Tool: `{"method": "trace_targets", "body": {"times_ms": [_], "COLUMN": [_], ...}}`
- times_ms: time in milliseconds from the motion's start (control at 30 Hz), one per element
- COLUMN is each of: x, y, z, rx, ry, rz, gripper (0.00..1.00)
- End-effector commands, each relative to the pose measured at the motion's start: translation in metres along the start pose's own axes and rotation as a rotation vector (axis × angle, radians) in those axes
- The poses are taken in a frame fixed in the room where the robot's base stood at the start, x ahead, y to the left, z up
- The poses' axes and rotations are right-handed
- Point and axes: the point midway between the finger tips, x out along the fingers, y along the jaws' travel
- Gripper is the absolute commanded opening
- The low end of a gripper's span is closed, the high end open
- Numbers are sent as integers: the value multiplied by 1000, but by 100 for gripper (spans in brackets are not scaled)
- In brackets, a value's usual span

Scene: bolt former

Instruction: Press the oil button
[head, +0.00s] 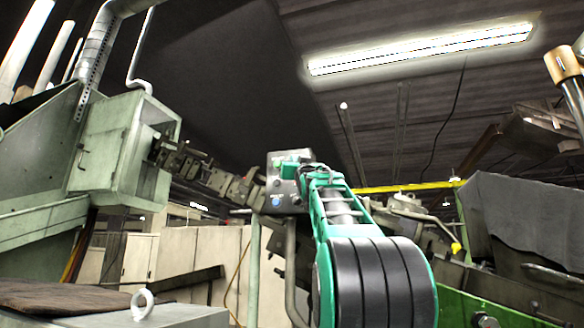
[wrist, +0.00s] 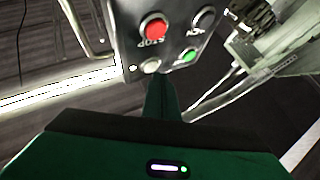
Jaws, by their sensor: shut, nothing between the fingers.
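A grey control box (head: 284,188) stands on a post in the middle of the head view, partly hidden by my arm; a blue button (head: 276,201) shows low on its face. The wrist view shows the box's panel (wrist: 170,38) upside down, with a red button (wrist: 154,27) marked STOP, a dark round control (wrist: 205,17), a green button (wrist: 188,56) and a pale button (wrist: 151,65). I cannot read which is the oil button. My gripper (wrist: 160,84) is shut and empty, its tip close to the panel's edge between the pale and green buttons; contact is unclear.
A large pale green machine housing (head: 112,150) stands at the left. A metal ring (head: 142,303) stands on a block at the front left. Grey covered machinery (head: 525,225) and a yellow-tipped lever (head: 456,247) are at the right. Pipes run below the box.

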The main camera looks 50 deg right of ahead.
Motion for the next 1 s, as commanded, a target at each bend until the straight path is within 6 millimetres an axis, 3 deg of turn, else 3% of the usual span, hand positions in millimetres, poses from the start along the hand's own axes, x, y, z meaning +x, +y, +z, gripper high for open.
{"method": "trace_targets", "body": {"times_ms": [467,1000], "x": [-5,-35], "y": [-4,-26], "z": [-4,-26], "rx": [0,1], "ry": [1,2], "rz": [-1,-2], "gripper": [0,0]}}
